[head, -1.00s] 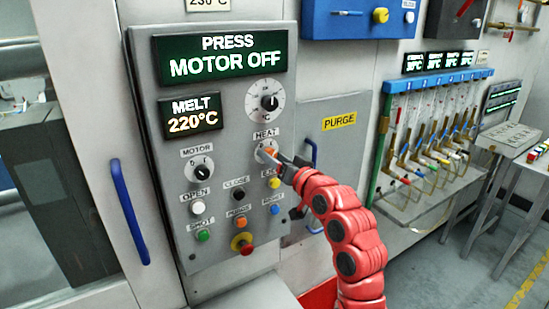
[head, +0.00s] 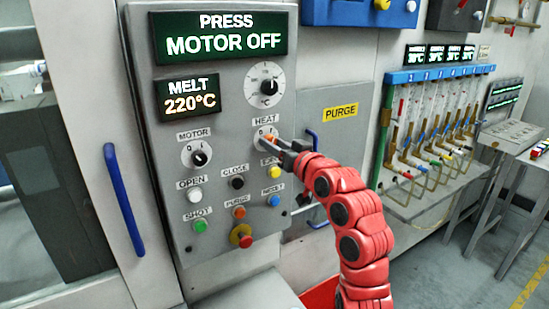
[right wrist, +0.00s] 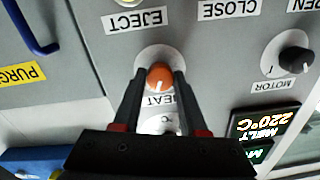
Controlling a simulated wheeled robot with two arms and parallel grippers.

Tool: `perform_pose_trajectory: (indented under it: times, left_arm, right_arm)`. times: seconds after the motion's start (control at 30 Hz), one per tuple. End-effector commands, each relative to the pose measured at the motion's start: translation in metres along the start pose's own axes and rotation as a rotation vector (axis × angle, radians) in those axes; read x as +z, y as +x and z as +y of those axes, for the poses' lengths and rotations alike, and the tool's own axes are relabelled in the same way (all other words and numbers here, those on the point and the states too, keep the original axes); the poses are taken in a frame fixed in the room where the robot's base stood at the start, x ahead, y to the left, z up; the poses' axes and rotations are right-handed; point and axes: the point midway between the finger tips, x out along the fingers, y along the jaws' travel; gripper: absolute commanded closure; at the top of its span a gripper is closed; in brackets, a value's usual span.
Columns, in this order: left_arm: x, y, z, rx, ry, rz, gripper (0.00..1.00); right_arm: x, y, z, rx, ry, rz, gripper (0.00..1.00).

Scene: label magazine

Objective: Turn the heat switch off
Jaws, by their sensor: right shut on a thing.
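The heat switch is an orange knob (right wrist: 160,76) on a pale round plate, under the HEAT label on the grey control panel (head: 160,125). My right gripper (right wrist: 162,80) is shut on this knob, one dark finger on each side. A short pale mark shows on the knob, on the side facing the HEAT label. In the head view my right gripper (head: 279,145) reaches the switch from the right and partly covers it. My left gripper is not in view.
The dark motor knob (head: 199,159) is left of the heat switch, the dial (head: 267,87) above. Buttons sit below, including yellow (head: 274,171) close under my gripper and a red one (head: 241,236) lower down. The display (head: 224,33) reads PRESS MOTOR OFF; another (head: 190,97) reads MELT 220°C.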

Motion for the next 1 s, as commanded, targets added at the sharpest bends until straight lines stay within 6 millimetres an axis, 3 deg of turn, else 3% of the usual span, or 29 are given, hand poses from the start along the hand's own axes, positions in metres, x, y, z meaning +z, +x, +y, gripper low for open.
perform_pose_trajectory:
  times: [0.03,0.4,0.7,1.0]
  left_arm:
    - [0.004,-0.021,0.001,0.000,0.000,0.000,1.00]
    - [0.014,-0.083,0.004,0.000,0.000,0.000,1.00]
    - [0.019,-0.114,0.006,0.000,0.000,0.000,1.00]
    - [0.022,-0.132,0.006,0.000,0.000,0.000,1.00]
  right_arm:
    - [0.010,0.000,0.002,-0.001,-0.041,0.001,1.00]
    - [0.008,0.000,0.001,0.004,-0.391,-0.011,1.00]
    - [0.006,0.000,0.002,0.008,-0.668,-0.020,1.00]
    - [0.004,0.000,0.001,0.010,-0.885,-0.026,1.00]
